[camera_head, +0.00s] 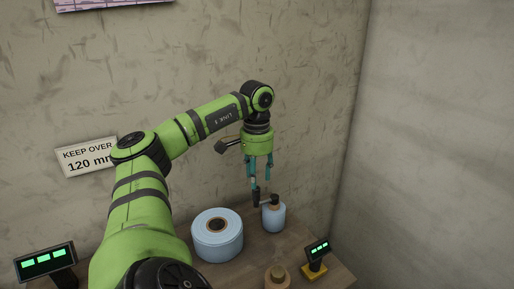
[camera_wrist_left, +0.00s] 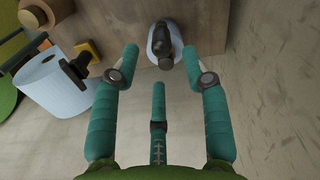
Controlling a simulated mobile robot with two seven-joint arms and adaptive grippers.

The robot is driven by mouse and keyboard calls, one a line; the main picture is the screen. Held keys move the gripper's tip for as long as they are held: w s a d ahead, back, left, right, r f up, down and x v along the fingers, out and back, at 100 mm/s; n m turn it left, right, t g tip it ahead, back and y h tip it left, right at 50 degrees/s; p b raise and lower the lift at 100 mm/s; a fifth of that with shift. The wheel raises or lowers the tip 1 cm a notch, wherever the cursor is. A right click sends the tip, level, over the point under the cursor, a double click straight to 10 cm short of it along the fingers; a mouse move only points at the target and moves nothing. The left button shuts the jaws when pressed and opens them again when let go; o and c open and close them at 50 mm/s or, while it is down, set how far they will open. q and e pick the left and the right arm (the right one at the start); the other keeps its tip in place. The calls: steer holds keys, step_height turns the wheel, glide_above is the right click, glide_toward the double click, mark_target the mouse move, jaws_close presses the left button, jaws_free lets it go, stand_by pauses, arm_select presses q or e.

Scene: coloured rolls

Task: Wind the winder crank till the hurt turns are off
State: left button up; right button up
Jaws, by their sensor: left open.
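A wide pale blue roll (camera_head: 217,242) with a brown core lies on the table. To its right stands a smaller pale blue roll (camera_head: 274,219) with the dark winder crank (camera_head: 257,198) on top, its upright handle on the left. In the wrist view this smaller roll (camera_wrist_left: 153,46) sits under the dark crank handle (camera_wrist_left: 165,58). My left gripper (camera_head: 260,180) points down just above the handle, open. Its teal fingers (camera_wrist_left: 168,78) are spread in the wrist view, with nothing between their tips. I cannot make out any hurt turns. My right gripper is not in view.
A small display (camera_head: 317,249) on a yellow foot stands near the table's right edge. A wooden spool (camera_head: 277,279) is in front. Another display (camera_head: 45,262) shows green bars at left. A wall sign (camera_head: 88,157) reads "KEEP OVER 120 mm". Walls close off the back and right.

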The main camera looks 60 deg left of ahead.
arm_select(q)
steer(key=shift+r, duration=2.8)
